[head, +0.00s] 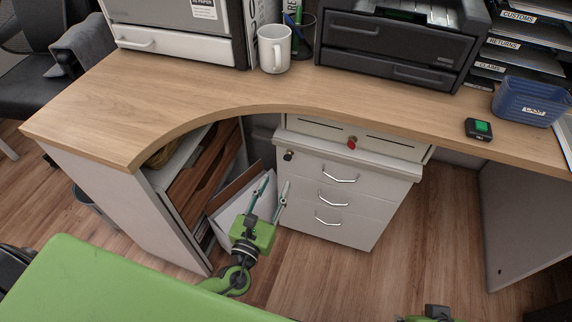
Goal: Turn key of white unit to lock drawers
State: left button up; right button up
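The white drawer unit (369,203) stands under the desk, with three silver handles on its front and its drawers looking closed. A small dark key or lock with a brassy part (289,155) sits at the upper left of its front. A red key or tag (351,143) shows on the pale panel just above and behind the unit's top. My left gripper (276,181) is open and empty, its two thin fingers apart and pointing up, below and left of the small dark key. My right gripper (436,313) only shows in part at the bottom edge; its fingers are hidden.
The curved wooden desk (130,90) overhangs the unit. An open shelf with brown trays (208,165) and leaning folders (236,205) stands to the left. A mug (273,50), a printer (390,50) and a blue bin (528,103) stand on top. Floor right of the unit is clear.

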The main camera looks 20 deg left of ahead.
aim_at(288, 157)
pick_arm(q)
jog(key=w, duration=0.8)
jog(key=shift+w+d+b, duration=0.15)
jog(key=shift+w+b, duration=0.15)
jog(key=shift+w, duration=0.1)
grip_shut()
